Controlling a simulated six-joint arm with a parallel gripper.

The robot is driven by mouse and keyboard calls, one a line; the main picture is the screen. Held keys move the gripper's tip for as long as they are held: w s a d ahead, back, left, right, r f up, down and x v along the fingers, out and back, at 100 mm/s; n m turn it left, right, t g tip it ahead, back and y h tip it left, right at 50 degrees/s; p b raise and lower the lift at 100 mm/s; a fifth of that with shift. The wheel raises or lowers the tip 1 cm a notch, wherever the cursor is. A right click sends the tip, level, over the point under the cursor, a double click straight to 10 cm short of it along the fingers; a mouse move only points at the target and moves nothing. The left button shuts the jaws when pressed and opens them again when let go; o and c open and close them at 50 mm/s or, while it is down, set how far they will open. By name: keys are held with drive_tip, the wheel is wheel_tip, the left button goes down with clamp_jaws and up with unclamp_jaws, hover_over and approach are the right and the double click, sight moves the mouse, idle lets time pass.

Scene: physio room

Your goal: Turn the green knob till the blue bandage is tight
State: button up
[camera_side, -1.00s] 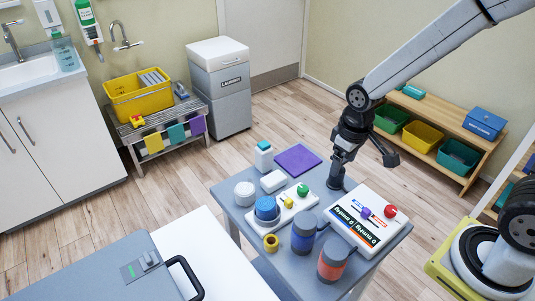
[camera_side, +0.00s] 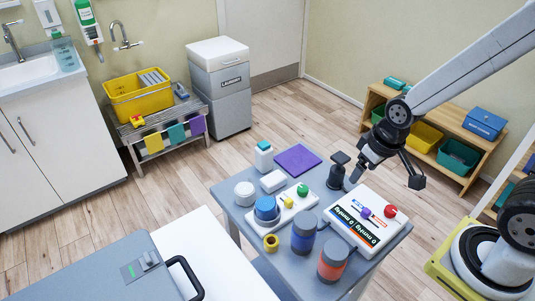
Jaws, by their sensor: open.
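The green knob (camera_side: 303,189) sits at the right end of a white device (camera_side: 290,204) on the small grey table. The blue bandage (camera_side: 266,207) is a roll at the left end of that device, with a yellow part (camera_side: 288,202) between them. Whether the bandage is tight cannot be told at this size. My gripper (camera_side: 383,183) is open and empty above the table's right back edge, to the right of and apart from the green knob.
A black upright object (camera_side: 336,176) stands left of my gripper. A white box with red knob (camera_side: 367,220), blue jar (camera_side: 303,232), red jar (camera_side: 333,260), white bottle (camera_side: 264,156), white tub (camera_side: 244,193) and yellow ring (camera_side: 271,242) crowd the table (camera_side: 232,214). The purple pad (camera_side: 297,160) lies flat behind.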

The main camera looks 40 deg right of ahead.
drive_tip(key=w+a+f+n+g, duration=0.1)
drive_tip(key=w+a+f+n, duration=0.1)
drive_tip(key=w+n, duration=0.4)
drive_tip(key=n+g, duration=0.2)
drive_tip(key=n, duration=0.2)
hover_over(303, 188)
wheel_tip(303, 188, down, 4)
drive_tip(key=shift+f, duration=0.1)
drive_tip(key=shift+f, duration=3.85)
drive_tip(key=shift+c, duration=0.2)
clamp_jaws()
